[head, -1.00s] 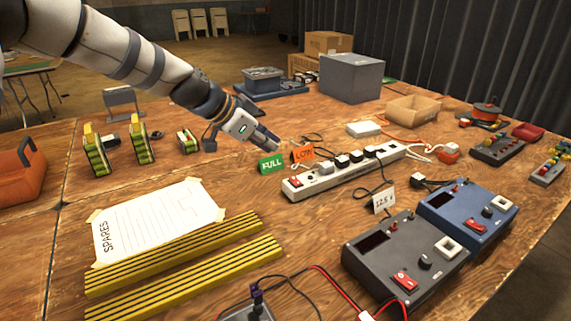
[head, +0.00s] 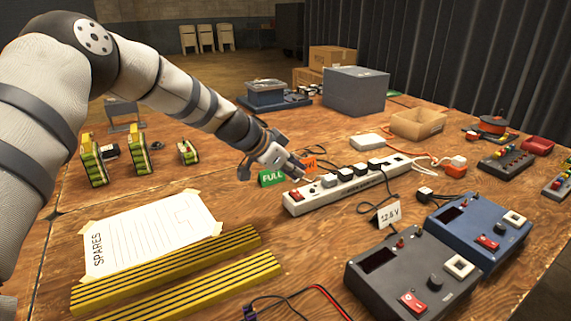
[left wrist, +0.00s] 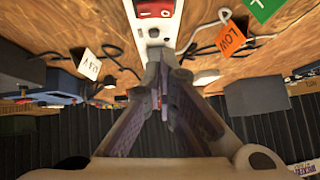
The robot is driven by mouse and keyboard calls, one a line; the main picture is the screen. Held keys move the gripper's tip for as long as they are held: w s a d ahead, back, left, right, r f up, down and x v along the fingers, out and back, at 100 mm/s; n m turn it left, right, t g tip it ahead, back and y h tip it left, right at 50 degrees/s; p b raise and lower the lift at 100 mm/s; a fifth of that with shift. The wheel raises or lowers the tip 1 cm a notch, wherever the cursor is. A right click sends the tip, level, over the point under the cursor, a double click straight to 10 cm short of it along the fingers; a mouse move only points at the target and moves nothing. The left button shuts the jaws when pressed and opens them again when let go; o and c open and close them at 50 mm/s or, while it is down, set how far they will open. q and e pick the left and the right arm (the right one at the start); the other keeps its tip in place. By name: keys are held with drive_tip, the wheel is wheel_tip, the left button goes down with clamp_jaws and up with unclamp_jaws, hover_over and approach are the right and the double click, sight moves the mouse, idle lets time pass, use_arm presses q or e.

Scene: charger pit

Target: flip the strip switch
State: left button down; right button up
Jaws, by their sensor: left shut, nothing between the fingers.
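The power strip (head: 345,192) is long and white and lies on the table with several plugs along it. Its red switch (head: 297,195) is at the near left end. My left gripper (head: 302,172) is shut and empty, just above that end of the strip, slightly beyond the switch. In the left wrist view the closed fingertips (left wrist: 162,62) are over the strip's face, and the red switch (left wrist: 155,9) is at the top edge, partly cut off. I cannot tell whether the fingertips touch the strip. My right gripper is not in view.
A green FULL card (head: 271,178) and an orange LOW card (head: 311,163) stand close beside the gripper. A 12.8 V card (head: 388,213), a grey charger (head: 410,275) and a blue charger (head: 480,228) are nearer on the right. Bare wood lies left of the strip.

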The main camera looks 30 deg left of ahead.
sight(294, 195)
use_arm(q)
drive_tip(key=shift+w+a+f, duration=0.1)
drive_tip(key=shift+a+f, duration=0.05)
drive_tip(key=shift+f, duration=0.8)
drive_tip(key=shift+a+f, duration=0.1)
drive_tip(key=shift+f, duration=0.8)
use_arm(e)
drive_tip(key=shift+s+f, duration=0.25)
